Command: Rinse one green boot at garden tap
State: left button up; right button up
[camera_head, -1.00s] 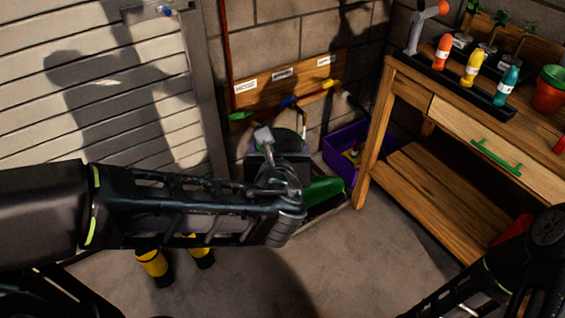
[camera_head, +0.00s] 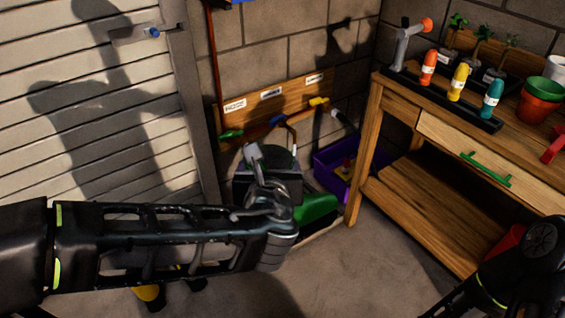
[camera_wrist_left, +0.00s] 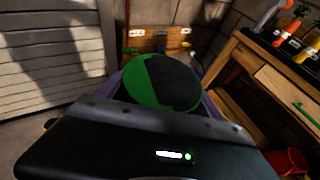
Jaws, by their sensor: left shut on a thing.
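My left gripper (camera_head: 262,172) is shut on a green boot (camera_head: 318,207) in front of the wall taps. The boot's green foot points right; its upper part is mostly hidden behind my gripper. In the left wrist view its round top (camera_wrist_left: 150,85) shows green with a dark area, just beyond the gripper body. A wooden board (camera_head: 290,97) with white labels carries taps with a green handle (camera_head: 231,134), a blue handle (camera_head: 278,120) and a yellow handle (camera_head: 318,101). I cannot read which is the garden tap. My right gripper is out of view; only its arm shows at lower right.
A wooden bench (camera_head: 425,205) with bottles and pots fills the right side. Yellow-and-black boots (camera_head: 148,292) show partly below my left arm. A shutter (camera_head: 100,150) stands at left.

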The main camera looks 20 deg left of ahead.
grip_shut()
pick_arm(q)
jog(key=r+x, duration=0.1)
jog(key=x, duration=1.2)
jog(key=shift+w+d, duration=0.25)
jog(key=shift+w, duration=0.1)
jog(key=shift+a, duration=0.1)
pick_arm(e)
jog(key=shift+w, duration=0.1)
